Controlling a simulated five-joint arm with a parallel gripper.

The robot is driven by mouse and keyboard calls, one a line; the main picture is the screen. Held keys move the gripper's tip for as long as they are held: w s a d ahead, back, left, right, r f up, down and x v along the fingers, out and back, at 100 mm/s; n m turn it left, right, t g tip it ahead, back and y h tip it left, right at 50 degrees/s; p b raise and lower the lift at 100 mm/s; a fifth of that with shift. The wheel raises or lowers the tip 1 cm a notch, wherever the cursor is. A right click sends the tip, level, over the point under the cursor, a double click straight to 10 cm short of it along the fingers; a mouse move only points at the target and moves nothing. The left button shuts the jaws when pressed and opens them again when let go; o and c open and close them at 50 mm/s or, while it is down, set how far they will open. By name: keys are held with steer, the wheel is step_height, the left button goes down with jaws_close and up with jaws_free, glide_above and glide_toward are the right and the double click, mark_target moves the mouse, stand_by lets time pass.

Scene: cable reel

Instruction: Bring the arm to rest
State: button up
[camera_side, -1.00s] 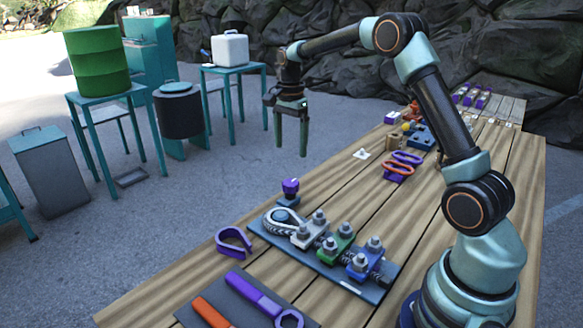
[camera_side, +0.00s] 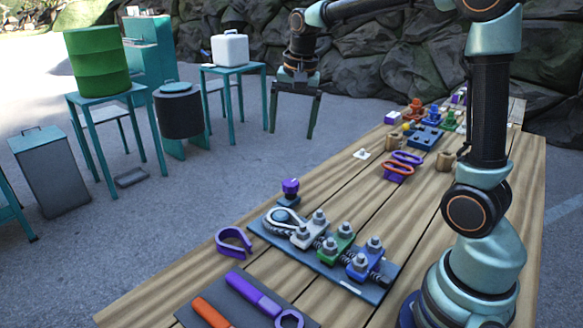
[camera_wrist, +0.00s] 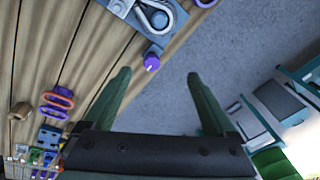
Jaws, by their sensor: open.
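My gripper (camera_side: 292,134) is open and empty in the side view, raised in the air above and beyond the far left edge of the wooden bench (camera_side: 430,220). Its two fingers are spread wide and point down. In the wrist view my gripper (camera_wrist: 158,88) also shows open, with nothing between the green fingers. The cable reel fixture (camera_side: 325,255) lies on the bench, a dark plate with a cable loop and grey, green and blue clamp blocks. It shows in part at the top of the wrist view, with a purple knob (camera_wrist: 152,63) beside it.
Purple and orange rings (camera_side: 402,165) lie mid-bench. A purple clip (camera_side: 234,242) and a mat with purple and orange tools (camera_side: 250,294) are at the near end. Small coloured parts (camera_side: 425,137) stand farther back. Stands with a green drum (camera_side: 97,62) and white canister (camera_side: 229,49) are left.

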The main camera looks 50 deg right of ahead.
steer(key=s+a+n+t, duration=0.3)
steer(key=s+a+n, duration=0.5)
steer(key=s+n, duration=0.3)
steer(key=shift+s+f, duration=0.15)
steer(key=shift+s, duration=1.25)
